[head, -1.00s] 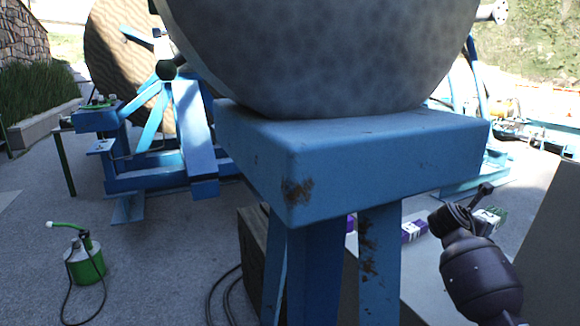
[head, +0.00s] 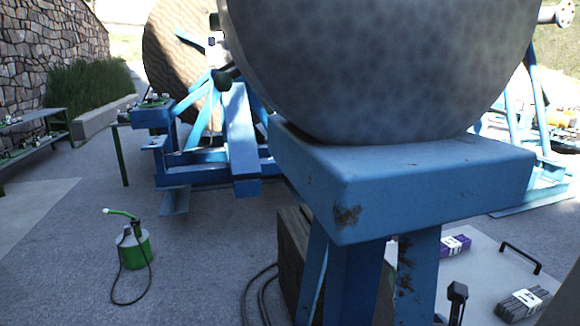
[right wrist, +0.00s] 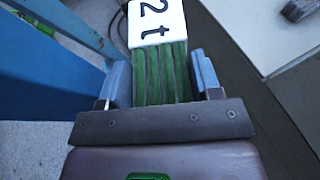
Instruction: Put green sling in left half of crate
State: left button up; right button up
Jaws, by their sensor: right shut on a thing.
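The green sling (right wrist: 160,62) is a folded bundle with a white band marked "2t" in the right wrist view. My right gripper (right wrist: 160,82) is shut on it, with a blue finger on each side. The sling does not show in the head view. A brown wooden box side (head: 292,262) stands behind the legs of the blue stand in the head view. It may be the crate, but its inside and its halves are hidden. My left gripper is not in view.
A big grey drum on a blue stand (head: 400,185) blocks the middle. A purple bundle (head: 455,246) and a grey bundle (head: 522,303) lie on a pale surface (head: 480,275) by a black handle (head: 520,257). A green sprayer (head: 135,248) stands on open floor at left.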

jog(key=shift+n+y, duration=0.7)
jog(key=shift+y, duration=0.1)
jog(key=s+a, duration=0.3)
jog(key=s, duration=0.1)
jog(key=shift+s+a, duration=0.25)
jog(key=shift+a, duration=0.1)
jog(key=shift+f, duration=0.1)
